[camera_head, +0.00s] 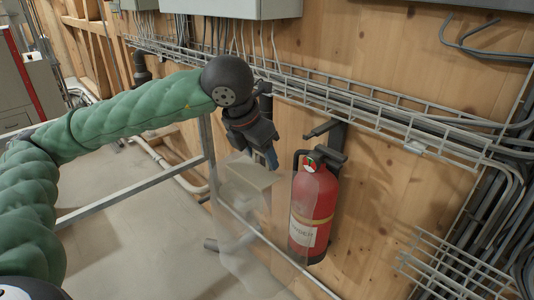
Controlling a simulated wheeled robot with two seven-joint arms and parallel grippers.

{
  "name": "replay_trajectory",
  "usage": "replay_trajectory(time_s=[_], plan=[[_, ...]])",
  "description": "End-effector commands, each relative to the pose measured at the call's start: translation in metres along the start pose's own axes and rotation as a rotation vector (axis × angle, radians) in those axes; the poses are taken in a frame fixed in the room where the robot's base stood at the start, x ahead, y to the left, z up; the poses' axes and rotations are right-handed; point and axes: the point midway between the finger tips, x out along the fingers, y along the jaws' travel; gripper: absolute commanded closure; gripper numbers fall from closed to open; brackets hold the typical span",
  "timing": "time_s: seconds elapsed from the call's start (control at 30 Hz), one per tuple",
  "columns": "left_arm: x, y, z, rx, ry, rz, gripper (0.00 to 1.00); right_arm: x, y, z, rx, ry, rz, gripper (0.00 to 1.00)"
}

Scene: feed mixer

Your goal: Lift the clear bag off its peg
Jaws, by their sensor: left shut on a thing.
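The clear bag (238,215) is a thin see-through sheet hanging in the middle of the camera_head view, left of the fire extinguisher. Its edges are faint, and the wall and floor show through it. My left gripper (271,158) points down at the bag's upper part and is shut on it. The fingertips are small and partly dark against the wall, so the exact grip point is hard to see. I cannot clearly make out a peg at the bag's top, nor whether the bag still touches one. My right gripper is not in view.
A red fire extinguisher (314,205) is mounted on the wooden wall just right of the bag. A wire cable tray (350,100) runs along the wall above. A grey metal rail (135,192) crosses at left. Grey pipes (165,165) run low along the wall.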

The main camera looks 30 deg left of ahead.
Motion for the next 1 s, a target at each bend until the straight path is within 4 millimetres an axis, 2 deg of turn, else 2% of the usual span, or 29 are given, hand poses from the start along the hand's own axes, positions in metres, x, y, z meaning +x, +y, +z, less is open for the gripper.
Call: replay_trajectory(time_s=[0.6, 1.0], plan=[[-0.014, 0.000, -0.036, 0.000, -0.001, 0.000, 0.73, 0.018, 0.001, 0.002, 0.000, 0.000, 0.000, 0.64], [-0.016, 0.000, -0.039, 0.000, 0.001, 0.000, 0.73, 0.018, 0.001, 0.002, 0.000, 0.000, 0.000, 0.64]])
